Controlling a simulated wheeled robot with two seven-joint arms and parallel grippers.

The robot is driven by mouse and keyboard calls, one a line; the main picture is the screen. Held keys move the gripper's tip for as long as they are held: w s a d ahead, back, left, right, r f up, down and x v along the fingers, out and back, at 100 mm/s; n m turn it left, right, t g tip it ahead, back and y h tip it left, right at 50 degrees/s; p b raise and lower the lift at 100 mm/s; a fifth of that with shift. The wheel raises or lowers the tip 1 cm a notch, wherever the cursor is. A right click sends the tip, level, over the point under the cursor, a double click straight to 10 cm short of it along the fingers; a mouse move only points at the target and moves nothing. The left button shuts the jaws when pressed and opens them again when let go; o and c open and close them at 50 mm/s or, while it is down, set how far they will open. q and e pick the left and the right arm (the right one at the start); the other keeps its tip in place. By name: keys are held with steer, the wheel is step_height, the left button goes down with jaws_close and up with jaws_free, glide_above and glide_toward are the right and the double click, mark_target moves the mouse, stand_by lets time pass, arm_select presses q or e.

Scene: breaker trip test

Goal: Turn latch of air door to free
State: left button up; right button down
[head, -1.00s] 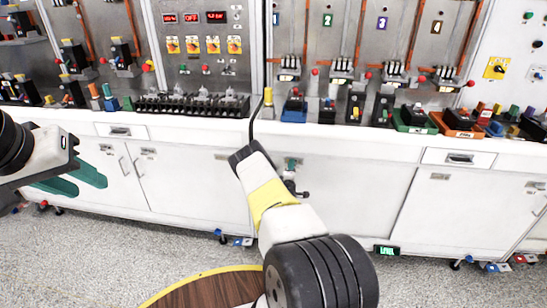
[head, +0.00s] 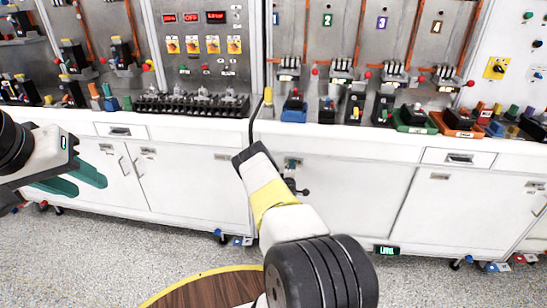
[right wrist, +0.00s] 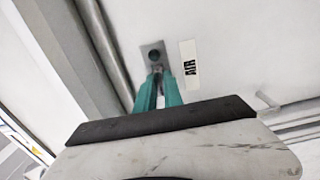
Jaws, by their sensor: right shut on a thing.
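The air door's latch (right wrist: 153,52) is a small grey plate with a dark round pivot, in the right wrist view. The AIR label (right wrist: 190,66) is to its right on the white door. My right gripper (right wrist: 158,82) has its teal fingers closed together just below the pivot, shut on the latch's lever, which is mostly hidden between them. In the head view, my right arm reaches to the white cabinet front (head: 350,195) and covers part of it; the fingers are hard to make out there. My left gripper (head: 88,183) is open and empty at the left, away from the latch.
Above the cabinets runs a white counter (head: 200,125) carrying several breakers, including a blue one (head: 294,108) and a green-based one (head: 413,119). A grey door edge (right wrist: 70,60) runs left of the latch. A round wooden top (head: 205,290) lies below. Floor in front is open.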

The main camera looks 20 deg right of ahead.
steer(key=shift+f+m, duration=0.1)
steer(key=shift+m, duration=8.8)
steer(key=c, duration=1.5)
jaws_free()
steer(key=shift+o, duration=0.2)
steer(key=v, duration=0.8)
steer(key=shift+w, duration=0.1)
